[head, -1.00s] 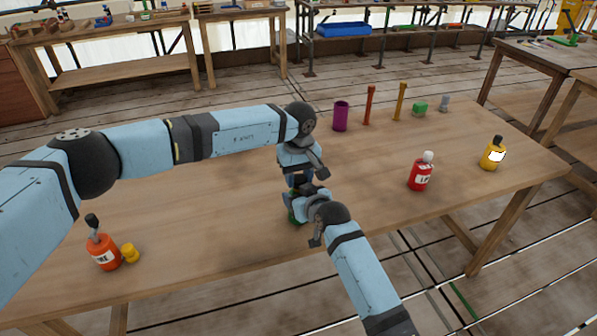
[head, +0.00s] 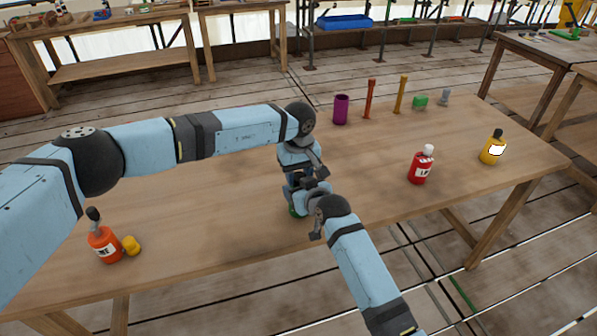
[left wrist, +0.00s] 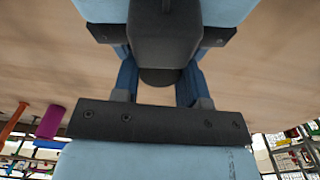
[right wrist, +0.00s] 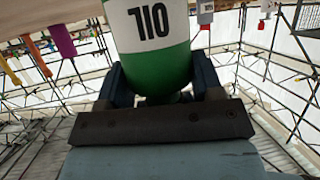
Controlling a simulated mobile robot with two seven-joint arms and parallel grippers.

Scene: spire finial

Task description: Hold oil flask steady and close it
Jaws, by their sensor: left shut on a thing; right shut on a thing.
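The green oil flask (head: 297,211) stands near the middle of the table, mostly hidden by my grippers in the head view. The right wrist view shows its green body and white label (right wrist: 150,22) close up. My right gripper (head: 298,203) is shut on the flask body, low over the table. My left gripper (head: 297,182) points down from directly above the flask. It is shut on a dark round piece (left wrist: 160,77), seemingly the flask's cap. Whether the cap touches or sits on the flask neck is hidden.
An orange bottle (head: 104,246) and a yellow piece (head: 131,246) stand at front left. A red bottle (head: 420,168) and a yellow bottle (head: 492,150) stand right. A purple cylinder (head: 341,110), two upright rods and small pieces line the back. The table (head: 215,215) is otherwise clear.

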